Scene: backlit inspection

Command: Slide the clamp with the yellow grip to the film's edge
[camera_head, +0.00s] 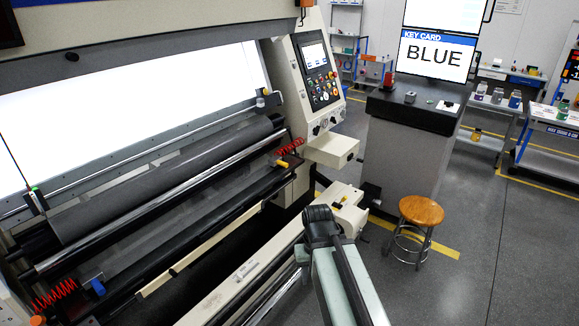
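A clamp with a small yellow grip (265,92) sits at the right end of the rail along the bottom of the bright backlit panel (120,95). A matching clamp with a green top (35,191) is at the rail's left end. A yellow handle (282,163) also shows lower down, beside a red coil. The film's exact edge is hard to make out against the white light. My gripper (320,212) is a dark shape at the end of my pale arm, low in the picture, right of the machine's rollers and apart from both clamps. Its fingers cannot be made out.
A grey roll (165,180) and bright metal bars run below the panel. A blue handle (97,287) and red coil are lower left. The control panel (318,72) stands right of the clamp. A stool (421,211) and dark-topped cabinet (413,112) stand right; floor beyond is open.

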